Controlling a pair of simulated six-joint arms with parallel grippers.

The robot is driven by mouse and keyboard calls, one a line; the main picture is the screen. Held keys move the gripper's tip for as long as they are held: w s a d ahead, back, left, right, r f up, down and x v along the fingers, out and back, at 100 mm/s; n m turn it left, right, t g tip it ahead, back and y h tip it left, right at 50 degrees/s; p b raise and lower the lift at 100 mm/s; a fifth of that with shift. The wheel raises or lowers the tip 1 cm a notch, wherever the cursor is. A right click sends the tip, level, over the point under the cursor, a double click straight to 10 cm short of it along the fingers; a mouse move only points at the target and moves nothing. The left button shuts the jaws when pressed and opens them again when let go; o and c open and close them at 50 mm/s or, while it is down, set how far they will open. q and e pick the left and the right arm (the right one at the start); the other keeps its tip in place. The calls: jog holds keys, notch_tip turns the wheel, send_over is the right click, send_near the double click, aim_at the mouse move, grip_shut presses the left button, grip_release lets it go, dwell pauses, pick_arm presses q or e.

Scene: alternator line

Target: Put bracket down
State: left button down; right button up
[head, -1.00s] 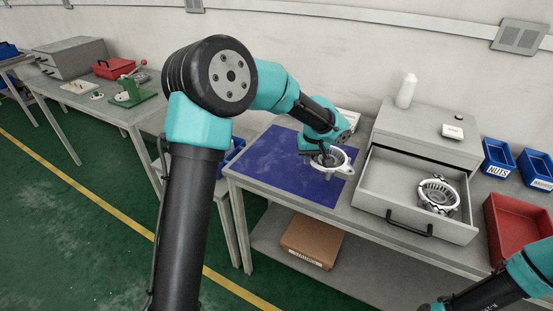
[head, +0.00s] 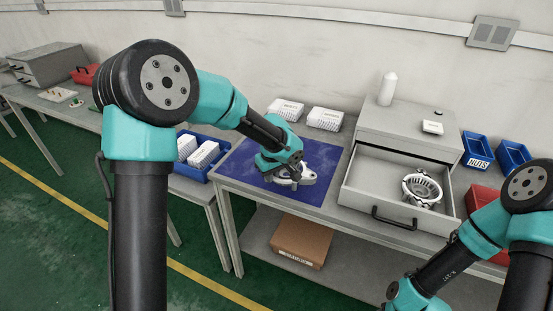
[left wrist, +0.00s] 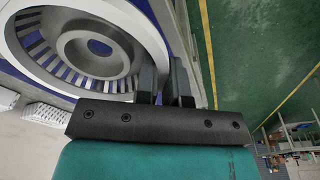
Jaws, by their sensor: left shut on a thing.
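The bracket (head: 309,177) is a round light-grey metal part with lugs, low over the blue mat (head: 235,175) on the workbench. I cannot tell whether it touches the mat. My left gripper (head: 284,180) is shut on the bracket's edge, and my wrist hides part of it. In the left wrist view, the bracket (left wrist: 72,44) shows its slotted ring and central hole, with blue visible through the openings. The left fingers (left wrist: 165,70) are at its rim there. My right arm shows at the lower right, but its gripper is out of view.
An open drawer (head: 362,195) right of the mat holds another round metal part (head: 421,188). White racks (head: 325,118) stand behind the mat. A white bottle (head: 388,88) stands on the cabinet. Blue bins (head: 477,149) are at right, and a blue tray (head: 186,140) at left.

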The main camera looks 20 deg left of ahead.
pick_arm(q)
jog(key=w+a, duration=0.1)
jog(key=w, duration=0.3)
jog(key=w+a, duration=0.2)
jog(key=w, duration=0.3)
jog(key=w+a+f, duration=0.1)
jog(key=w, duration=0.3)
jog(key=shift+w+a+f, duration=0.1)
jog(key=shift+w+a, duration=0.25)
jog(key=shift+w, duration=0.05)
jog(key=shift+w+a, duration=0.1)
jog(key=shift+w, duration=0.15)
jog(key=shift+f, duration=1.8)
jog(key=shift+f, duration=0.1)
jog(key=c, duration=1.7)
grip_release()
jog(key=shift+f, duration=0.15)
jog(key=o, duration=0.5)
jog(key=r, duration=0.8)
jog(key=s+d+r, duration=0.1)
jog(key=r, duration=0.3)
jog(key=shift+r, duration=0.15)
